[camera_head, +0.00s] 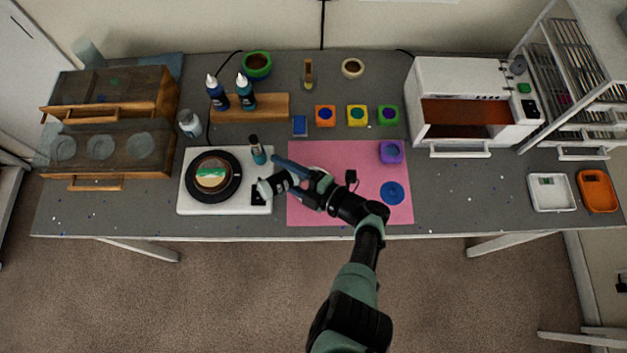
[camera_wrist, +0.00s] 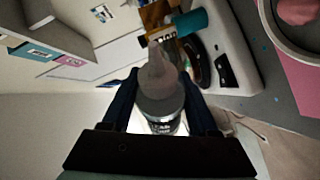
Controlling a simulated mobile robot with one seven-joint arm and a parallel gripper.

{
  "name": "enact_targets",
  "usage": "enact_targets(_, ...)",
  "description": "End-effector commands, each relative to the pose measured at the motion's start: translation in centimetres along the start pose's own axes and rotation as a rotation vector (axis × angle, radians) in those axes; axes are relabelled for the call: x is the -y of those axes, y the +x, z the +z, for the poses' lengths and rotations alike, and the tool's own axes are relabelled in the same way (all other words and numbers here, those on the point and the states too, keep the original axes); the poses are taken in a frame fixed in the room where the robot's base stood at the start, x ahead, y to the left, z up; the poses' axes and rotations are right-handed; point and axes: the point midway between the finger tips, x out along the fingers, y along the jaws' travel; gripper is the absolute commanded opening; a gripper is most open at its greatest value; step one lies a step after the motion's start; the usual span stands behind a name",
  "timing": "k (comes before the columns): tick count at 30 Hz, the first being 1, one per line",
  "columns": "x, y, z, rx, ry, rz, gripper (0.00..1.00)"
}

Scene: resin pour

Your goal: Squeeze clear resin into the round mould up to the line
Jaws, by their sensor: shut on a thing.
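My gripper (camera_head: 289,178) is shut on a clear resin bottle (camera_head: 276,184). The bottle lies tilted well over, its nozzle toward the lower left, above the right edge of the white device. In the wrist view, the bottle (camera_wrist: 160,98) is between both fingers, its pale nozzle pointing away from my gripper. A pale round rim, seemingly the round mould (camera_wrist: 292,42), shows on the pink mat (camera_head: 305,208) at the wrist view's top right. In the head view it is mostly hidden behind my gripper. Its fill line and resin level cannot be seen.
The white device (camera_head: 187,203) carries a black round plate (camera_head: 235,187). A small teal bottle (camera_head: 257,150) stands close to my gripper.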

Motion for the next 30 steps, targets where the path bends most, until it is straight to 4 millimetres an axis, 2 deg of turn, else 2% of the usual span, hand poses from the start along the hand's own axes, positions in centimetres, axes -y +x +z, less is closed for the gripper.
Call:
enact_targets(1,-0.54,-0.07,-0.28,0.009,-0.03,-0.012,0.35)
enact_targets(15,-0.36,-0.03,-0.17,0.109,-0.3,-0.123,0.35)
enact_targets(24,-0.09,0.0,-0.01,0.117,-0.321,-0.132,0.35)
enact_targets(25,-0.1,0.0,-0.01,0.117,-0.321,-0.132,0.54)
enact_targets(30,-0.12,0.0,-0.01,0.117,-0.32,-0.131,0.24)
